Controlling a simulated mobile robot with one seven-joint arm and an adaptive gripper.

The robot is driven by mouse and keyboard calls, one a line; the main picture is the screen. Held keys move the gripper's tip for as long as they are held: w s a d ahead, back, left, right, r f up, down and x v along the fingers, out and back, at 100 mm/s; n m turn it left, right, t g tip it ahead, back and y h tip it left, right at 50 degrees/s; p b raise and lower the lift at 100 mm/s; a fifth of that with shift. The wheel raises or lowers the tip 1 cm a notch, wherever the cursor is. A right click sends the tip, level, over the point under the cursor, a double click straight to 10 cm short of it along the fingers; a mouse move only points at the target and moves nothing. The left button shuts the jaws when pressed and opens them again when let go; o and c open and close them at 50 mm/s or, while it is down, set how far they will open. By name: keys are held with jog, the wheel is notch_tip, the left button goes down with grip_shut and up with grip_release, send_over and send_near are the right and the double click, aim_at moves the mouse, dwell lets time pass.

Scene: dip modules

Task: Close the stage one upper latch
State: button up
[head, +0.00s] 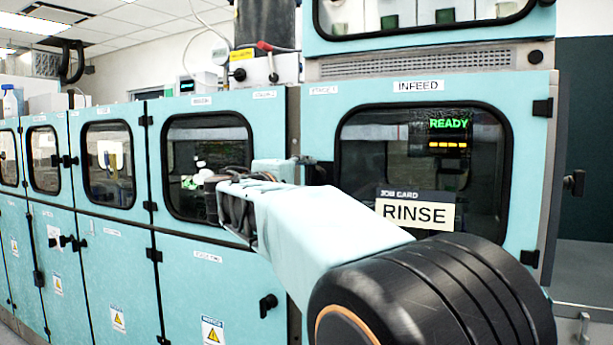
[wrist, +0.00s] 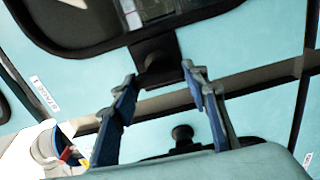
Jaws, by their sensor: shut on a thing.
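The upper latch (wrist: 154,62) is a black handle on the pale teal panel, beside the rounded black window frame in the wrist view. My gripper (wrist: 158,75) has its two blue-grey fingers on either side of this latch, shut on it. The latch's exact angle is hard to tell. A second black latch (wrist: 182,134) shows lower, between the finger bases and apart from the fingertips. In the head view my arm reaches to the teal cabinet front, and my wrist hides most of the grasp. A small stage label (wrist: 45,95) is on the panel at the left.
The infeed door at right has a window with a green READY display (head: 449,124) and a RINSE job card (head: 417,212). Other windowed teal doors run to the left. A lower-door handle (head: 268,304) sticks out below my arm. A dark seam crosses the wrist view.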

jog(key=shift+n, duration=0.4)
jog(key=o, duration=1.2)
jog(key=shift+c, duration=0.2)
jog(key=shift+s, duration=0.1)
jog(key=v, duration=1.2)
